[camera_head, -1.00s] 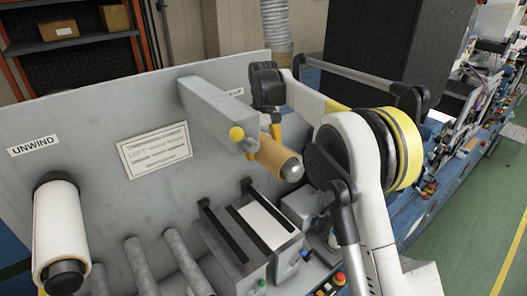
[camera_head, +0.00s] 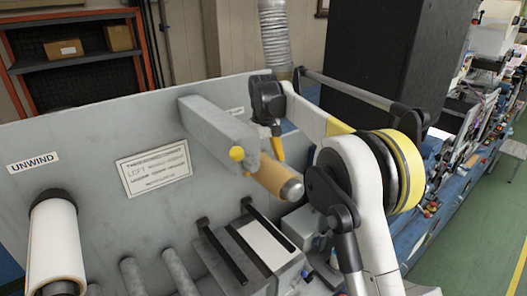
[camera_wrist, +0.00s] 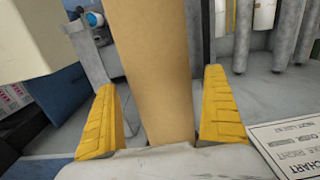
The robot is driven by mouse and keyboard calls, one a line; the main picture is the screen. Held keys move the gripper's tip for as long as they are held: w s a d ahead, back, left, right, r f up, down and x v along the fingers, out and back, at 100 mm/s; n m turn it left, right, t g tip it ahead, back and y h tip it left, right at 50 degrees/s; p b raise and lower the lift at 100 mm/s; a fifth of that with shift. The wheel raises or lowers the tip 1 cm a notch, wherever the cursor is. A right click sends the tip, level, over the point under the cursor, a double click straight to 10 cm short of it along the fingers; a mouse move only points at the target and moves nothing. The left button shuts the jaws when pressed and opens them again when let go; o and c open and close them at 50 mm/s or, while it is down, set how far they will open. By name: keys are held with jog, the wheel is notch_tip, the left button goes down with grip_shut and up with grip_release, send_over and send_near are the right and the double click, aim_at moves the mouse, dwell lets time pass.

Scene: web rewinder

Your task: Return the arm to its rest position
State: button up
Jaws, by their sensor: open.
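My gripper (camera_head: 277,150) is beside the brown cardboard core (camera_head: 277,180) on the rewind spindle, just behind and above it in the head view. Its yellow fingers also show in the wrist view (camera_wrist: 160,80), spread wide apart. The core (camera_wrist: 155,65) runs between them in that picture; whether it lies between the jaws or beyond them I cannot tell. No grip on it shows. My white arm, with a yellow band, is folded at the right of the head view and hides part of the machine.
The grey panel (camera_head: 90,125) stands behind. A white roll (camera_head: 55,240) is at the UNWIND label (camera_head: 33,163). Rollers stand below. Green floor (camera_head: 475,220) is free at the right.

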notch_tip(320, 180, up, 9)
jog(key=shift+r, duration=0.2)
jog(key=shift+s+d+r, duration=0.15)
jog(key=shift+r, duration=0.15)
jog(key=s+d+r+m+t, duration=0.25)
jog(key=s+d, duration=0.25)
jog(key=s, duration=0.3)
jog(key=s+d+r+m+t, duration=0.1)
jog(key=s+d+r, duration=0.2)
jog(key=s+d, duration=0.4)
jog(key=s+d+f+m+t, duration=0.2)
jog(key=s+d+f, duration=0.1)
jog(key=s+f, duration=0.65)
jog(key=s+d+f+m+t, duration=0.2)
jog(key=s+f, duration=0.4)
jog(key=s, duration=0.7)
notch_tip(320, 180, down, 41)
jog(key=b, duration=4.1)
jog(key=shift+w+b, duration=0.4)
jog(key=shift+w, duration=0.05)
jog(key=shift+d, duration=0.1)
